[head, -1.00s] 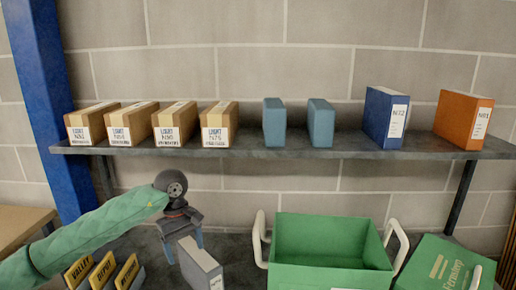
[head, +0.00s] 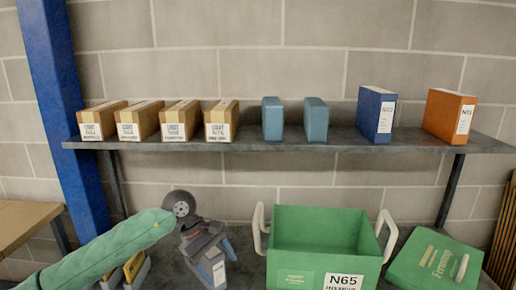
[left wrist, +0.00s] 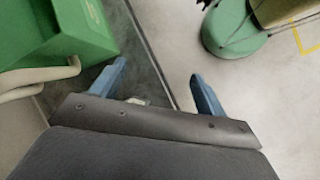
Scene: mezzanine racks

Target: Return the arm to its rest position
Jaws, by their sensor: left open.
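My left arm in its green sleeve comes in from the left in the head view. My left gripper (head: 212,254) is open above the lower shelf, left of the green crate (head: 313,212). The crate's green wall (left wrist: 62,35) and a pale handle show at the left there. My right gripper is not in view.
The upper shelf (head: 350,139) holds several cartons (head: 138,121), two blue-grey blocks (head: 272,119), a blue binder (head: 375,113) and an orange binder (head: 449,116). A green box (head: 434,262) lies right of the crate. A blue post (head: 66,115) rises left.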

